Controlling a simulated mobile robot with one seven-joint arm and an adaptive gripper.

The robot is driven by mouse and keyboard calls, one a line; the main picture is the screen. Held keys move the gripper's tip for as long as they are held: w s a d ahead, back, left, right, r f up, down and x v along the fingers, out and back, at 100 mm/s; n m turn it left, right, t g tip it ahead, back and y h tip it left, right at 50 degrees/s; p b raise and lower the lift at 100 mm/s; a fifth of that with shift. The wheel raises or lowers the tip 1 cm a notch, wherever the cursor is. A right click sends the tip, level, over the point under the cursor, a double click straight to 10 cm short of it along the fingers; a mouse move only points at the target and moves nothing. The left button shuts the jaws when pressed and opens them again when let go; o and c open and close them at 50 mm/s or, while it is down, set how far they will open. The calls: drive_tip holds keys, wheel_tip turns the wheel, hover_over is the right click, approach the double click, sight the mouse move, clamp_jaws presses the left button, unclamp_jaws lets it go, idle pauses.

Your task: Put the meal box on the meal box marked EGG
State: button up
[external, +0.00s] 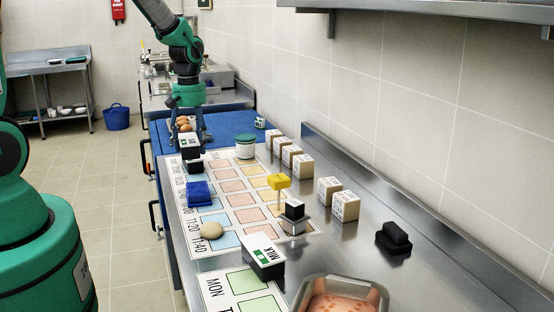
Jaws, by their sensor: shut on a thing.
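My gripper (186,132) points down at the far left end of the counter and is shut on a meal box (190,147). The held box has a white, green-marked top and a dark body. It is over or near the left edge of the printed chart; whether it touches the surface is unclear. Another meal box (264,257), dark with a white lid reading MILK, sits at the near end of the chart. I cannot read EGG on any box.
Several pale cubes (345,206) stand toward the wall. A black item (393,238) and a tray (341,292) are nearer.

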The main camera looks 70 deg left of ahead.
drive_tip(key=s+a+p, duration=0.1)
drive_tip(key=s, duration=0.8)
drive_tip(key=shift+s+a, duration=0.25)
drive_tip(key=shift+a, duration=0.15)
drive_tip(key=w+a, duration=0.3)
drive_tip(key=w, duration=0.1)
drive_tip(key=w+a+f+b, duration=0.1)
drive_tip(key=w+a, duration=0.2)
drive_tip(key=a, duration=0.1)
drive_tip(key=w+a, duration=0.4)
drive_tip(key=shift+w+f, duration=0.2)
drive_tip(key=shift+w, duration=0.1)
drive_tip(key=shift+f, duration=0.1)
drive_tip(key=shift+f+b, duration=0.55)
drive_tip(key=shift+f, duration=1.15)
drive_tip(key=shift+f, duration=0.1)
